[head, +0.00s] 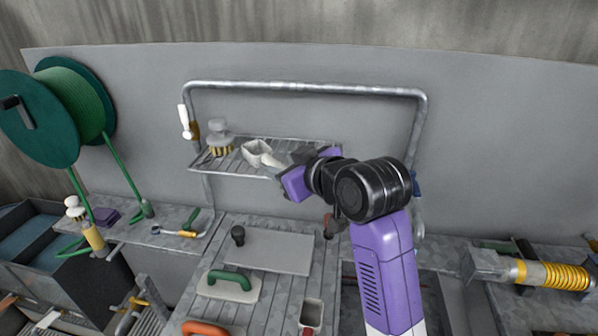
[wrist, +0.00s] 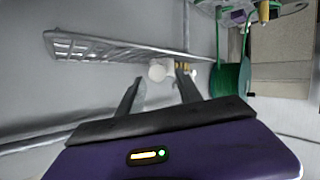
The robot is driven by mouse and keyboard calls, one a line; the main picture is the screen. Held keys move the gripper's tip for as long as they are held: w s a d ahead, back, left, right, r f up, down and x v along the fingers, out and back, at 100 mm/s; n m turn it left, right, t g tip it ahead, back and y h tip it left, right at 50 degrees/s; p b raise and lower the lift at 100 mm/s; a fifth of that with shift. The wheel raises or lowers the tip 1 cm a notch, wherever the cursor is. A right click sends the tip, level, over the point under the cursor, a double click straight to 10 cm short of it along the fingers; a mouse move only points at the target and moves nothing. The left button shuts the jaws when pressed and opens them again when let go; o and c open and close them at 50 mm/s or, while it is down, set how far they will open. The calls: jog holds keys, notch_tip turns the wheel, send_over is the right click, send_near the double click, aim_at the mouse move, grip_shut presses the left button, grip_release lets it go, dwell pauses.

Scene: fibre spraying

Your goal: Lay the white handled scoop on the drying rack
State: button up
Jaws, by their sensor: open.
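The white handled scoop (head: 257,151) lies on the slatted drying rack (head: 203,163) in the head view, its bowl near the middle of the shelf. Its handle side points toward my gripper (head: 285,159), which partly hides it. My gripper is open at the rack's front right. In the wrist view, the white round end of the scoop (wrist: 157,72) shows just beyond and between the spread fingers of my gripper (wrist: 160,82). The drying rack (wrist: 100,48) runs behind it. I cannot tell whether the fingers touch the scoop.
A metal pipe frame (head: 300,86) surrounds the rack. Below are a worktable with a green-handled trowel (head: 230,284) and a grey board (head: 268,250). A green hose reel (head: 75,100) hangs at left.

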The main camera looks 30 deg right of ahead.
jog(key=v, duration=0.7)
jog(key=shift+b, duration=0.3)
jog(key=s+a+f+m+h, duration=0.1)
jog(key=s+f+m, duration=0.1)
jog(key=s+f, duration=0.65)
jog(key=s+a+f+m, duration=0.1)
jog(key=s+f, duration=0.4)
jog(key=f, duration=0.7)
jog(key=s+t, duration=0.1)
jog(key=s, duration=2.5)
jog(key=shift+s+a+f+m, duration=0.15)
jog(key=shift+a+f+m, duration=0.15)
jog(key=shift+a+f, duration=0.15)
